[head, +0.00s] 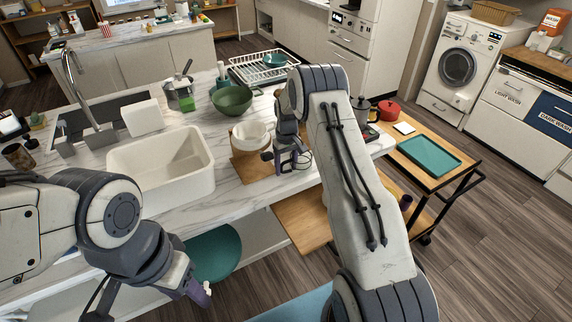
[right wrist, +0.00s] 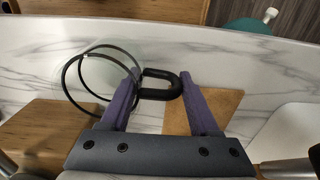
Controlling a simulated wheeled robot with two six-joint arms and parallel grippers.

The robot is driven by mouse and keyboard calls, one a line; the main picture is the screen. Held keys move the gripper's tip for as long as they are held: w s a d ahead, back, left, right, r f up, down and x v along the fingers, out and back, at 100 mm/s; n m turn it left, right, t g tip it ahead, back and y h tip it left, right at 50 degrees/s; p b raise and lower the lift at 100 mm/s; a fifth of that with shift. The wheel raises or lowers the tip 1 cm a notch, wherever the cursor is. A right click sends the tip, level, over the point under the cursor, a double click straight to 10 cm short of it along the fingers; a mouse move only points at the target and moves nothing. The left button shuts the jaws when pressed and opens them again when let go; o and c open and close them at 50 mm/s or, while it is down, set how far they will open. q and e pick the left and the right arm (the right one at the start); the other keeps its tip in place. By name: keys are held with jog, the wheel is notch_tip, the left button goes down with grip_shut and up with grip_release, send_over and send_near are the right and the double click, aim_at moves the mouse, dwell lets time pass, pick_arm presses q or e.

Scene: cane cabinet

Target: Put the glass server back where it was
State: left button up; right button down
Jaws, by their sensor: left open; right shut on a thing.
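The glass server shows in the right wrist view as a clear round vessel with dark rims (right wrist: 88,84) and a black loop handle (right wrist: 160,77). My right gripper (right wrist: 160,90) has its purple fingers on either side of the handle and is shut on it. The vessel is above the marble counter; I cannot tell whether it touches. In the head view my right gripper (head: 290,160) is beside the white dripper (head: 251,136) on its wooden stand (head: 240,168), and the server is hard to make out. My left gripper (head: 198,293) is open and empty, low in front of the counter.
A white basin (head: 160,165) is left of the stand, with a green bowl (head: 232,100) and dish rack (head: 262,68) behind. A wooden cart with a teal tray (head: 430,156) stands right. A teal stool (head: 212,252) is below the counter edge.

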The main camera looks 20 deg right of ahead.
jog(key=shift+f, duration=0.1)
jog(key=shift+c, duration=0.6)
grip_release()
notch_tip(320, 180, up, 11)
jog(key=b, duration=0.4)
jog(key=shift+d, duration=0.15)
jog(key=shift+r, duration=0.65)
